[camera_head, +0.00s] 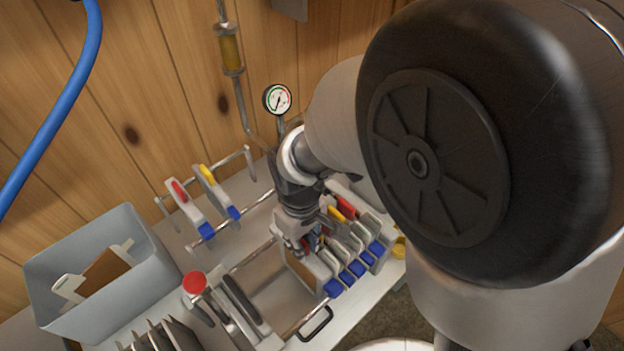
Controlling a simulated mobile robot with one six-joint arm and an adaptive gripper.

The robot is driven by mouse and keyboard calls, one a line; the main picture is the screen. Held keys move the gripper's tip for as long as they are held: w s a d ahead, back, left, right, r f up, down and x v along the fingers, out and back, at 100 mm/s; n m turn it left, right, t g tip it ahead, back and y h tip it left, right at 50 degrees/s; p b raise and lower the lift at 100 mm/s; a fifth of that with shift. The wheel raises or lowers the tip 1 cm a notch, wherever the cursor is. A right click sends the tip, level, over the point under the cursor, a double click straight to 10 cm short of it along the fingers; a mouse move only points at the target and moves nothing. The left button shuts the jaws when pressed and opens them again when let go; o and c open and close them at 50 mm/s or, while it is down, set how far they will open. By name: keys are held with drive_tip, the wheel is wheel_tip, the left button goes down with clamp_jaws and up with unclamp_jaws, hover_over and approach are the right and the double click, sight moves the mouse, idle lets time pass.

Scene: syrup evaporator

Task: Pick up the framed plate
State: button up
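My gripper (291,243) points down over the near end of a row of plates on the press rails. Just under it is a white-edged plate with a brown face (302,272), partly covered by my fingers. Whether the fingers touch or grip it, I cannot tell. Behind it stand several white plates (352,245) with blue corners and red or yellow tabs. Another brown panel in a white frame (105,270) leans inside the grey bin at the left. Which of these is the framed plate is not clear from the picture.
Two plates (188,211) with red and yellow tabs hang on a rack at the back. The grey bin (55,322) stands at the left. A red-knobbed clamp (194,283) is left of my gripper. A pressure gauge (277,99) rises behind my wrist. Dark slotted plates (165,337) stand in front.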

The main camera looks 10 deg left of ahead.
drive_tip(key=shift+r, duration=0.1)
clamp_jaws()
idle(0.6)
wheel_tip(320, 180, up, 20)
drive_tip(key=p, duration=0.6)
